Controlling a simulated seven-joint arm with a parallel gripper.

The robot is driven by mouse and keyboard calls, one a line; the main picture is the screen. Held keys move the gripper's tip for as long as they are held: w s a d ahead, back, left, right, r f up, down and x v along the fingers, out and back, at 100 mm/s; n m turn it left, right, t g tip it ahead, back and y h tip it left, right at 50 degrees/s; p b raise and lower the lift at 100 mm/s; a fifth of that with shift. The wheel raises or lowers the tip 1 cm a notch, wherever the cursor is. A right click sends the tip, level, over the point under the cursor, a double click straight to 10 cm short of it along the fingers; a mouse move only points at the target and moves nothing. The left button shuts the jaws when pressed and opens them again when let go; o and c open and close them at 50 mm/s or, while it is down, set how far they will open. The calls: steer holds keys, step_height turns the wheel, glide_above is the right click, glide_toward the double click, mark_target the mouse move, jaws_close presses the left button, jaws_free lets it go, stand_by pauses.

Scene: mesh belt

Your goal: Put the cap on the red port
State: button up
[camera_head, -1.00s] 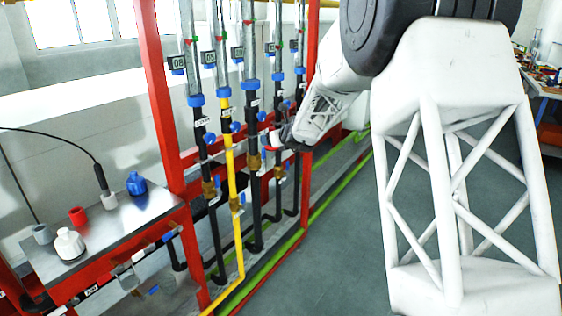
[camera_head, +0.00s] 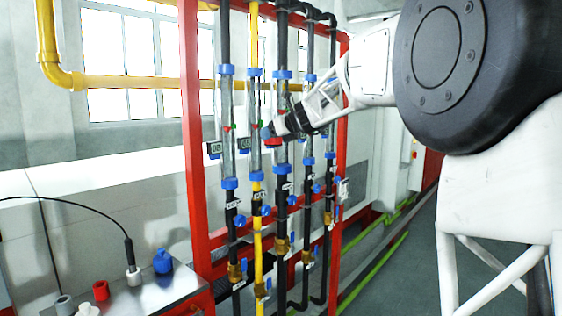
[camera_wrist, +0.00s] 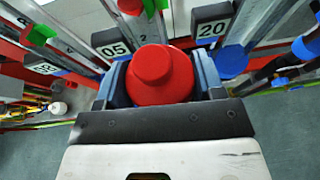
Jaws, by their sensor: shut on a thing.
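My gripper (camera_head: 270,132) is shut on a red cap (camera_wrist: 160,78), a stepped round piece between its two dark fingers in the wrist view. In the head view the cap is a small red patch (camera_head: 272,142) at the fingertips, in front of the upright pipes at the height of the number signs. In the wrist view a small red round part (camera_wrist: 130,6) shows past the cap, close to a green clip. I cannot tell whether it is the red port. The cap hides what lies directly behind it.
Signs 05 (camera_wrist: 112,42) and 20 (camera_wrist: 212,20) flank the cap closely, with pipes around them. A red frame (camera_head: 190,120) holds the pipes. A metal table (camera_head: 150,298) at lower left bears red, blue, white and grey pieces. The floor at right is clear.

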steer(key=s+a+r, duration=0.2)
steer(key=s+r, duration=0.1)
steer(key=r, duration=0.7)
steer(key=s+a+r, duration=0.3)
steer(key=r, duration=0.6)
steer(key=s+a+r+n+g+y, duration=0.1)
steer(key=s+a+r+n+g, duration=0.1)
steer(key=s+a+r, duration=0.55)
steer(key=s+a+r+n+g+y, duration=0.1)
steer(key=s+a+r, duration=0.3)
steer(key=a+r, duration=0.6)
steer(key=s+a+f+n+g+y, duration=0.1)
steer(key=a+f+n+g, duration=0.2)
steer(key=a+f, duration=1.3)
steer(key=s+a+f+n+g+y, duration=0.25)
steer(key=a+f, duration=0.95)
steer(key=f, duration=0.8)
step_height(320, 180, down, 35)
steer(key=a+n+g, duration=0.1)
steer(key=g, duration=0.1)
steer(key=shift+s+a+r+n+h, duration=0.2)
steer(key=shift+s+a+n+h, duration=0.1)
steer(key=shift+a+n+h, duration=0.05)
steer(key=shift+f, duration=0.1)
